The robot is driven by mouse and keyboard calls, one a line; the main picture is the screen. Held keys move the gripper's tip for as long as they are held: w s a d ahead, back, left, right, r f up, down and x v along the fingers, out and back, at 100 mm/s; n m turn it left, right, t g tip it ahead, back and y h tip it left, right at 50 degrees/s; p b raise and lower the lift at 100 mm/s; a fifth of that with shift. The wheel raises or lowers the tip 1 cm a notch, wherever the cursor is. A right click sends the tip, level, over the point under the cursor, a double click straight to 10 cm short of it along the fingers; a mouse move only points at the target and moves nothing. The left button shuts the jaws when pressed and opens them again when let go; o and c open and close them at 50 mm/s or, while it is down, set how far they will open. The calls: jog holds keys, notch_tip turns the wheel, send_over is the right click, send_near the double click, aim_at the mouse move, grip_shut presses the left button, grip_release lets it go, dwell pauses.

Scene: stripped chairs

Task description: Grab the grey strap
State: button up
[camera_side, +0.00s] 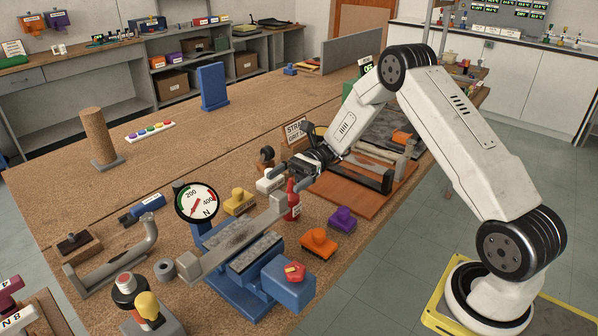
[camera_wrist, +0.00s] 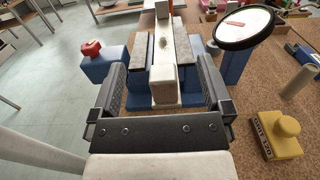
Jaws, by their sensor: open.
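The grey strap (camera_side: 230,240) is a long, flat, worn bar lying across a blue fixture (camera_side: 245,285) with grey jaw pads. Its near end in the wrist view (camera_wrist: 164,92) looks pale and lies between my two fingers in the picture. My gripper (camera_side: 283,187) is open at the strap's far right end in the side view. In the wrist view, my gripper (camera_wrist: 161,75) shows one finger on each side of the strap, with gaps on both sides. I cannot tell the height between fingers and strap. My gripper partly hides the strap's end in the side view.
A round dial gauge (camera_side: 197,201) stands behind the strap. A yellow block (camera_side: 239,202), a red object (camera_side: 292,206), a purple block (camera_side: 342,218) and an orange block (camera_side: 318,241) are close by. An orange mat (camera_side: 340,200) with dark parts lies to the right. The back-left bench has free room.

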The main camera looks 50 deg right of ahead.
aim_at(274, 212)
jog(key=shift+f, duration=0.1)
jog(key=shift+f, duration=2.85)
jog(key=shift+f, duration=0.15)
jog(key=shift+a+f, duration=0.2)
jog(key=shift+a, duration=1.1)
jog(key=shift+a+f, duration=0.2)
jog(key=shift+a, duration=1.05)
grip_shut()
